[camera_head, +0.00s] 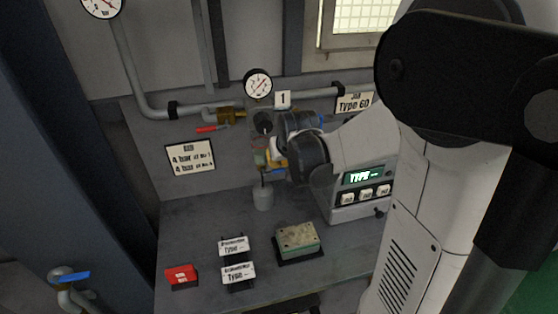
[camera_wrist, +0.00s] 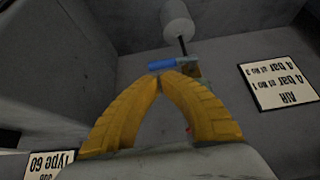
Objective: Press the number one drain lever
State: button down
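The blue drain lever (camera_wrist: 161,64) shows in the wrist view just beyond my fingertips, beside a small brass and greenish valve body (camera_wrist: 187,70). A thin stem runs from the valve to a pale cylindrical cup (camera_wrist: 178,20). In the head view the cup (camera_head: 263,198) stands on the bench below the valve assembly, under the number 1 plate (camera_head: 282,99). My gripper (camera_wrist: 164,76) has its yellow fingertips together with nothing seen between them. The tips look very close to the lever; I cannot tell whether they touch it. In the head view my wrist hides most of the valve.
A red-handled valve (camera_head: 212,128) and a gauge (camera_head: 257,84) are on the back panel. A panel box (camera_head: 361,192) stands right of my gripper. A green-grey block (camera_head: 298,240), label stands (camera_head: 236,259) and a red block (camera_head: 181,275) occupy the front of the bench.

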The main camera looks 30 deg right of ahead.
jog(key=shift+d+f+y+b, duration=0.1)
jog(key=shift+f+y+b, duration=0.1)
jog(key=shift+y+b, duration=0.1)
